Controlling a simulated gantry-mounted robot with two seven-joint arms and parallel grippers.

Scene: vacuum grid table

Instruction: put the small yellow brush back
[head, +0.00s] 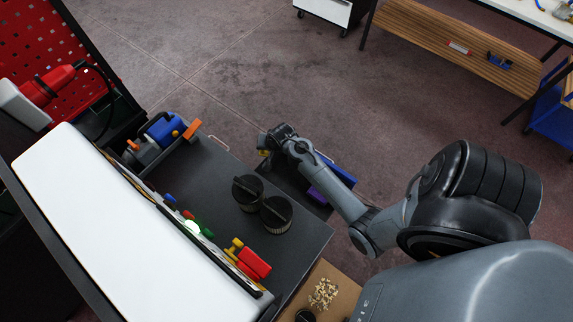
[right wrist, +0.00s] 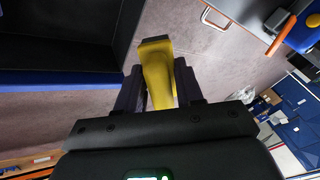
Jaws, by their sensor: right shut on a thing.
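The small yellow brush (right wrist: 157,70) is between the fingers of my right gripper (right wrist: 160,92) in the right wrist view. The gripper is shut on it, and its dark-edged end points away from the gripper. In the head view my right gripper (head: 270,146) is over the far right edge of the dark table, with only a bit of yellow showing at it. The fingers there are mostly hidden by the wrist. My left gripper is not in view.
A dark open bin with a blue edge (right wrist: 60,78) lies at upper left in the wrist view. The dark table (head: 200,180) holds two black-lidded round containers (head: 262,203), a blue tool with orange parts (head: 165,130), and red and yellow items (head: 248,259). A white panel (head: 120,220) lies left.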

